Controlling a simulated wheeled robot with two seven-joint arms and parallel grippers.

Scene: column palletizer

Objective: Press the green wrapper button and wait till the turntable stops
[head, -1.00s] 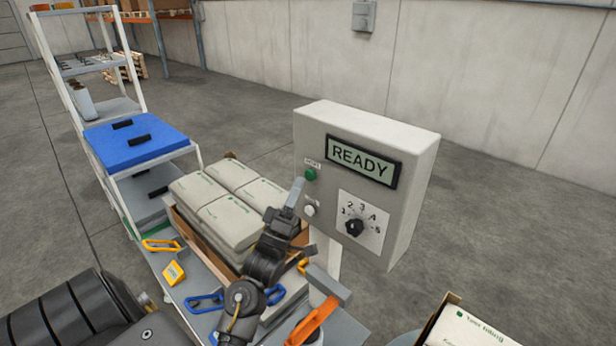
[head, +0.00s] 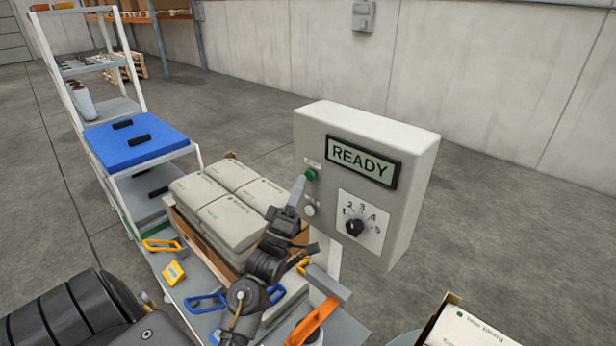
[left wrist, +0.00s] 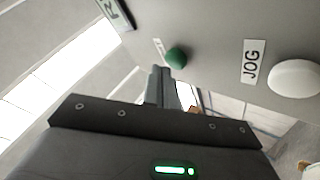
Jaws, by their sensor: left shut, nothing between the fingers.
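The green wrapper button (head: 311,174) is on the front of a grey control box (head: 320,232). The display (head: 362,162) on the box reads READY. My left gripper (head: 301,179) is shut and empty, its fingertips right by the green button. In the left wrist view the green button (left wrist: 176,57) shows just beyond the fingertips (left wrist: 160,72); I cannot tell whether they touch it. The turntable itself I cannot make out clearly. My right gripper is not in view.
A white JOG button (head: 310,210) and a numbered dial (head: 355,227) sit below the display. Stacked bags (head: 228,202) in a carton stand left of the box. A cart with a blue top (head: 135,142) stands behind. An orange handle (head: 312,322) is close to my arm.

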